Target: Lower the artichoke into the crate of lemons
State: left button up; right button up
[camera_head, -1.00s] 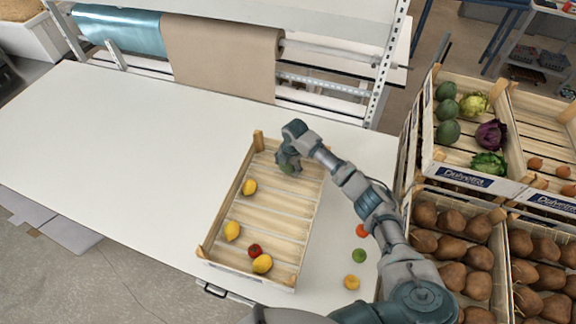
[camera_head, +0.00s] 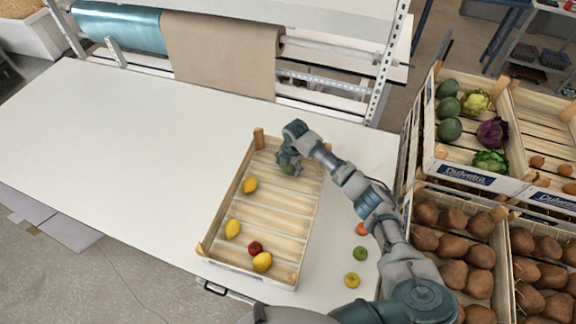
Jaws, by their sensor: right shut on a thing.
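My right gripper (camera_head: 288,165) reaches over the far right part of the crate, pointing down. It is shut on the green artichoke (camera_head: 288,169), which is mostly hidden by the fingers. The artichoke is within the crate's outline; I cannot tell whether it touches the slats. My left gripper is not in view.
A green fruit (camera_head: 360,254), a yellow fruit (camera_head: 352,280) and an orange-red one (camera_head: 361,229) lie on the table (camera_head: 120,150) right of the crate. Stacked produce crates (camera_head: 465,180) stand at the right. The table's left side is clear.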

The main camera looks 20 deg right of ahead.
jog(key=shift+f, duration=0.45)
dwell(0.3)
jog(key=o, duration=1.3)
jog(key=r, duration=0.4)
jog(key=s+r, duration=0.1)
jog(key=r, duration=0.3)
jog(key=d+r, duration=0.1)
jog(key=r, duration=0.2)
jog(key=shift+s+r, duration=0.15)
jog(key=shift+r, duration=0.25)
